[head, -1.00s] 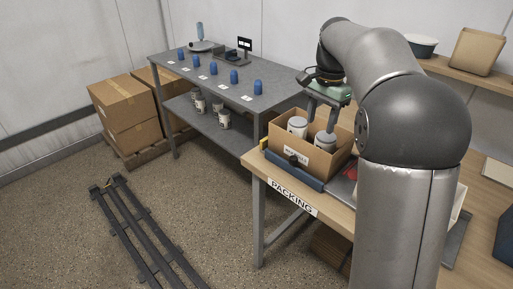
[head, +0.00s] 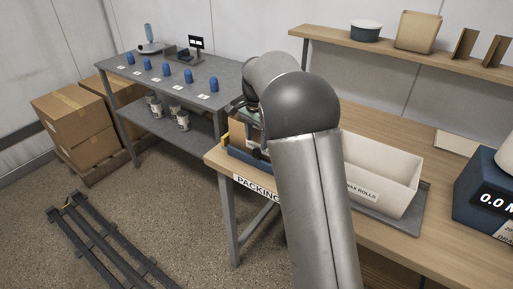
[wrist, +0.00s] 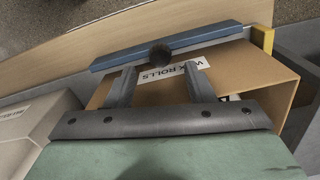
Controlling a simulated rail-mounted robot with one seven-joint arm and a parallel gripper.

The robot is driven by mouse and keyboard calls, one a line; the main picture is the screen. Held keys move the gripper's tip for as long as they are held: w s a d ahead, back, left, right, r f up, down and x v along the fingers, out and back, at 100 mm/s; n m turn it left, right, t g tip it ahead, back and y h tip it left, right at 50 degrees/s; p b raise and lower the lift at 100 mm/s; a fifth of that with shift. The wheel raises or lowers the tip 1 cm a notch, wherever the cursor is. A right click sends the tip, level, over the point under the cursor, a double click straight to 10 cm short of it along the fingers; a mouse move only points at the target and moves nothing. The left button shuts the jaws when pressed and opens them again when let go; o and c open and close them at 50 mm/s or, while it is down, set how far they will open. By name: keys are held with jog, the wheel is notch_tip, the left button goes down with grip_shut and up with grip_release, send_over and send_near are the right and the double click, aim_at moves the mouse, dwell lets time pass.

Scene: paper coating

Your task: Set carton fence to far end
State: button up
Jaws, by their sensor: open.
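The carton fence is a blue bar (wrist: 190,43) with a dark round knob (wrist: 160,55) near its middle. In the wrist view it runs along the labelled side of the open brown carton (wrist: 262,72). A yellow piece (wrist: 262,38) stands at its right end. My gripper (wrist: 159,70) is open and empty, its two fingers over the carton's labelled side, with the knob between and just beyond the tips. I cannot tell whether they touch it. In the head view the blue fence (head: 236,153) shows partly; my arm hides most of the carton and gripper.
A cream bin (head: 385,180) labelled wax rolls sits on a grey mat on the packing table (head: 375,245), right of my arm. A grey table (head: 150,75) with blue cups stands at the back left.

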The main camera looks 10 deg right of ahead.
aim_at(257, 150)
jog(key=shift+f, duration=2.05)
grip_shut()
